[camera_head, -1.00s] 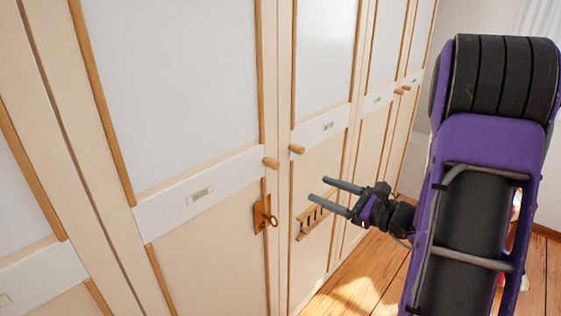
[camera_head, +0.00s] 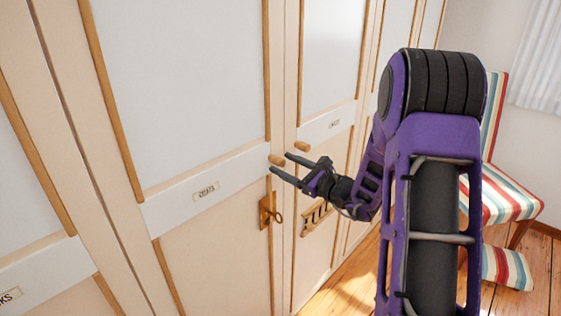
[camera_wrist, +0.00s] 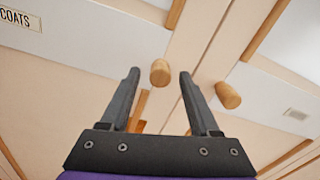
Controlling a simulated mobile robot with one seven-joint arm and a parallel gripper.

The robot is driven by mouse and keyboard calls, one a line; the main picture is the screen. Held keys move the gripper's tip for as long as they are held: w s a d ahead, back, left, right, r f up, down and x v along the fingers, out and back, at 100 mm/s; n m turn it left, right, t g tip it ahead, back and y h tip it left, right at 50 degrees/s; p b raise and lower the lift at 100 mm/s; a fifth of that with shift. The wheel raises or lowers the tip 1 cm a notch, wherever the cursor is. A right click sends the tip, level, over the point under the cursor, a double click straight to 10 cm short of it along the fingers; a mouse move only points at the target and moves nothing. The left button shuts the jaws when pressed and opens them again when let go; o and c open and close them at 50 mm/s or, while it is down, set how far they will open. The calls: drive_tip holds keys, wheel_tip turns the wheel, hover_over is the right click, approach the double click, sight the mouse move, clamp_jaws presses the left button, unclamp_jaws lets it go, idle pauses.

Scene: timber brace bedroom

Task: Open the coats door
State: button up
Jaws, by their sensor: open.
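The coats door (camera_head: 185,80) is a cream panel with wooden trim and a label (camera_head: 206,190); the label reads COATS in the wrist view (camera_wrist: 20,19). It looks closed. Its round wooden knob (camera_head: 276,159) sits at the door's right edge. My gripper (camera_head: 279,164) is open and empty, close to this knob. In the wrist view the knob (camera_wrist: 160,72) shows between my two fingertips (camera_wrist: 159,73), just beyond them; I cannot tell whether they touch it. A wooden lock plate with a key (camera_head: 268,212) is below the knob.
The neighbouring door's knob (camera_head: 302,146) is just to the right, also seen in the wrist view (camera_wrist: 228,95). A wooden slotted fitting (camera_head: 317,217) is below it. A striped chair (camera_head: 505,200) stands on the wooden floor (camera_head: 335,290) at the right.

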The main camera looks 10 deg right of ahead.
drive_tip(key=shift+x, duration=1.1)
clamp_jaws()
idle(0.7)
